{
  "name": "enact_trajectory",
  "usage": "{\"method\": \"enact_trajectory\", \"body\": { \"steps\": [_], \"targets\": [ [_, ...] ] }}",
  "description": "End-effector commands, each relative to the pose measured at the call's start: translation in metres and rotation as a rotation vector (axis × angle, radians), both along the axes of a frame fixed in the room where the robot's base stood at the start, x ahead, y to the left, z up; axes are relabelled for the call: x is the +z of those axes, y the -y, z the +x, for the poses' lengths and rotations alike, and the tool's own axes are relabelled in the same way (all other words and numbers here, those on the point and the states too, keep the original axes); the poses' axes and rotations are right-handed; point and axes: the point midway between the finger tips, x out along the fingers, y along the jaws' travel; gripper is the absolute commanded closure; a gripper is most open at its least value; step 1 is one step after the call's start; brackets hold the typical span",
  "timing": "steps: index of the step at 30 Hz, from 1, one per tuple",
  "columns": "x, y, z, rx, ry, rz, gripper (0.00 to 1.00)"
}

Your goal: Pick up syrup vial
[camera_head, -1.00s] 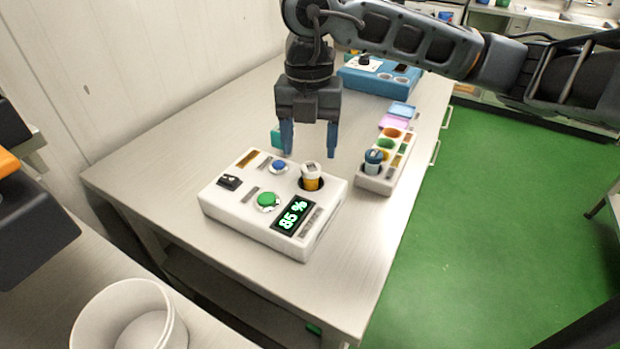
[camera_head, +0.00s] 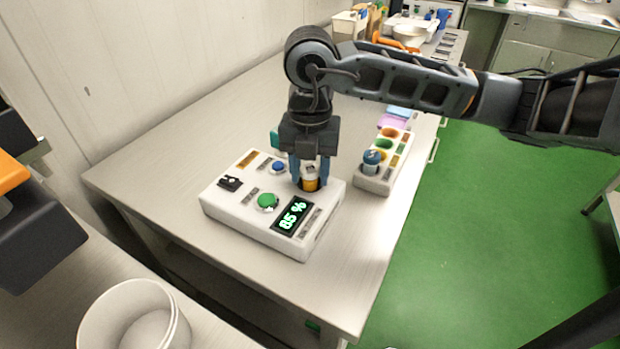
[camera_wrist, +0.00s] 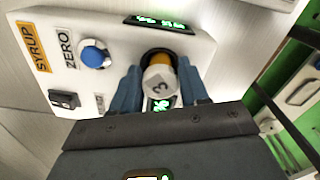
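The syrup vial (camera_head: 310,183), amber with a white cap, stands upright in the round well of a white device (camera_head: 245,221). Its cap (camera_wrist: 158,84) carries a dark mark and shows between my fingers in the wrist view. My gripper (camera_head: 311,178) points down over the well, one blue finger on each side of the vial. The lower part of the vial is hidden in the well.
The device has a green button (camera_head: 267,201), a blue button (camera_head: 278,167) and a display (camera_head: 292,216) reading 85 %. A rack (camera_head: 374,183) with coloured wells and a blue-capped vial (camera_head: 371,161) stands close on the right. A white bin (camera_head: 95,318) is at the lower left.

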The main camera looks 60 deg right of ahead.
Motion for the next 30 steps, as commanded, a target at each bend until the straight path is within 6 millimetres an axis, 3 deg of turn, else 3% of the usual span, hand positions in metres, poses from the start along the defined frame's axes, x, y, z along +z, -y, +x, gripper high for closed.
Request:
{"method": "enact_trajectory", "body": {
  "steps": [13,23,30],
  "targets": [
    [0.0,0.0,0.0,0.0,0.0,0.0,0.98],
    [0.006,0.0,0.0,0.001,0.001,-0.001,0.98],
    [0.037,0.0,0.001,0.003,0.002,-0.003,0.98]
  ]
}}
